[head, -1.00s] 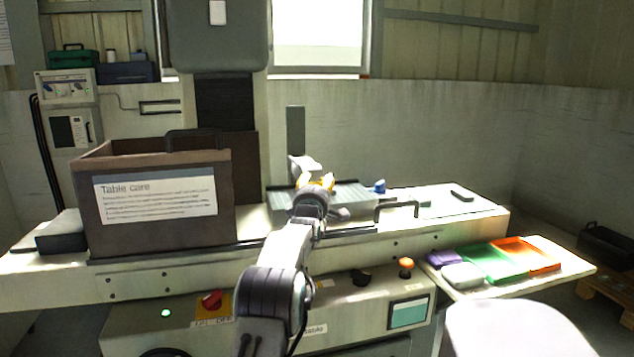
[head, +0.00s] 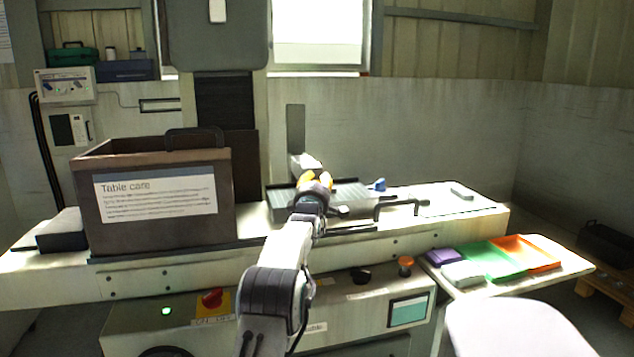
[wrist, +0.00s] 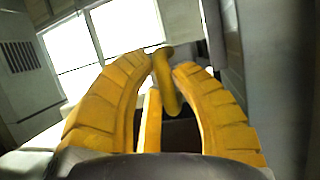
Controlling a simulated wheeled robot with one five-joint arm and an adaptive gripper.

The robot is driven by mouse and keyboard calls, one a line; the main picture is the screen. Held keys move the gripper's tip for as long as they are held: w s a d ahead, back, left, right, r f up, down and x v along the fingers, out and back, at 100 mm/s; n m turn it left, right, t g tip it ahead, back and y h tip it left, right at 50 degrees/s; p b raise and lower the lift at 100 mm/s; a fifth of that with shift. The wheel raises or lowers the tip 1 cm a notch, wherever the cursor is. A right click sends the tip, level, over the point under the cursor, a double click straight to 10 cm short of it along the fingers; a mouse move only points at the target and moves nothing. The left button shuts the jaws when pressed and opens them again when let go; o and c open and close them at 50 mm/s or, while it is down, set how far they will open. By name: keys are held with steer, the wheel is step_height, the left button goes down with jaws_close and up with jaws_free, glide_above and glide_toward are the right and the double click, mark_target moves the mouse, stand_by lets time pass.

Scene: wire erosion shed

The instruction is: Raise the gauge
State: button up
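My gripper (head: 315,177) is over the machine table, its yellow fingers reaching to a small pale block-like part (head: 303,163) at the foot of a dark upright plate (head: 296,128). I cannot tell whether this part is the gauge. In the wrist view the two ribbed yellow fingers of my gripper (wrist: 165,64) arch inward, with their tips close together. Whether the fingers press on the loop is unclear.
A brown "Table care" box (head: 90,215) stands on the left of the table. A blue-topped item (head: 378,185), a black handle (head: 400,203) and a small dark piece (head: 461,191) are right of my gripper. Green (head: 492,262) and orange (head: 528,253) trays lie on a side shelf.

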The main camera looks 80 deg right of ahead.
jaws_close()
